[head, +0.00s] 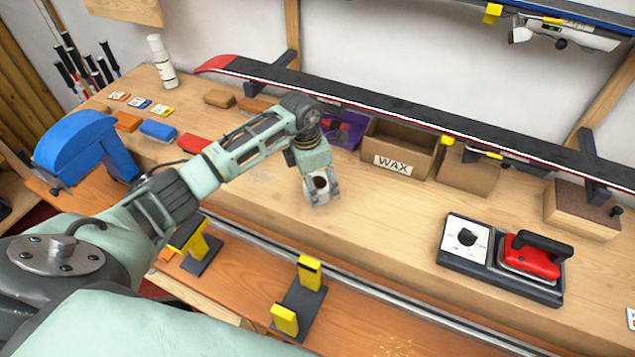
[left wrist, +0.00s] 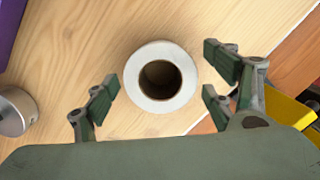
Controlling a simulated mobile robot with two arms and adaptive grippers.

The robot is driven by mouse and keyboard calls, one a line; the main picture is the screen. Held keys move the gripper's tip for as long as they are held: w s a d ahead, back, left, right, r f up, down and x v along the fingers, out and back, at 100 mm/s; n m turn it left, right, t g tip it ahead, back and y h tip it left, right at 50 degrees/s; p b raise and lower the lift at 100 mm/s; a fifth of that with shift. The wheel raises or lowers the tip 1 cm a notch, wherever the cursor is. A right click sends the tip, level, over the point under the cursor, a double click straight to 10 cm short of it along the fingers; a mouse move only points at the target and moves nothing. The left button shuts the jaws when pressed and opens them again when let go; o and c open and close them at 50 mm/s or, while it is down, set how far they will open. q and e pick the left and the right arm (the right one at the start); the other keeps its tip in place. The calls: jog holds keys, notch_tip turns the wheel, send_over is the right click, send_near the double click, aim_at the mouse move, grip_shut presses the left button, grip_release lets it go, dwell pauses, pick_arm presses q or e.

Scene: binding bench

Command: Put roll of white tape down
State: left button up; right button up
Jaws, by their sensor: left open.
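The roll of white tape (left wrist: 187,82) rests flat on the wooden bench top, its round core facing up in the left wrist view. In the head view the roll (head: 320,195) sits at the front part of the bench, partly hidden by my left gripper. My left gripper (head: 321,200) is directly over the roll. In the left wrist view the left gripper (left wrist: 160,98) is open, with its fingers to either side of the roll and gaps between them. My right gripper is not in view.
A WAX box (head: 408,145) and a purple box (head: 345,130) stand behind the roll. A red waxing iron (head: 531,255) sits on its base to the right. A metal rail and yellow-topped supports (head: 309,272) lie in front. A ski (head: 400,105) spans the back.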

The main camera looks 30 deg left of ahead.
pick_arm(q)
notch_tip(320, 180, up, 11)
jog(key=s+a+b, duration=0.1)
jog(key=b, duration=0.2)
jog(key=shift+s, duration=0.15)
dwell(0.4)
